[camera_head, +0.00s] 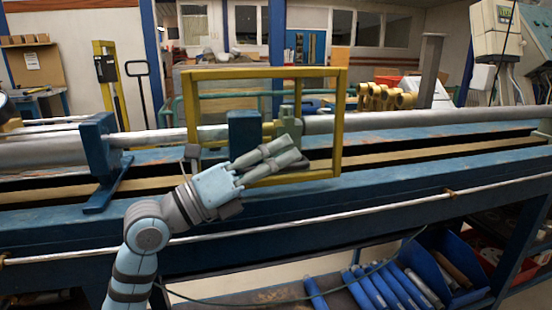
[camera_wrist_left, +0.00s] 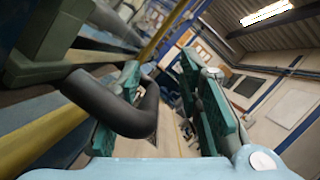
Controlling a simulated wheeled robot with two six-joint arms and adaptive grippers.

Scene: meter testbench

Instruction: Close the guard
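The guard (camera_head: 262,73), a yellow rectangular frame with a see-through middle, stands upright on the blue bench. Its yellow bars also show in the wrist view (camera_wrist_left: 168,28). My left gripper (camera_head: 294,150) is in front of the frame's lower part. In the wrist view its two green-padded fingers (camera_wrist_left: 170,88) are spread apart. A dark bent bar (camera_wrist_left: 118,108), apparently a handle, reaches in from the left close to the left-hand finger and partly overlaps it. I cannot tell whether they touch. The fingers are not shut on it. My right gripper is in neither view.
Pipes run along the blue bench (camera_head: 400,178) on both sides of the guard. A blue clamp block (camera_head: 245,135) stands behind my gripper, and a blue support (camera_head: 98,150) is to the left. Blue bins (camera_head: 455,260) and several blue bars lie below.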

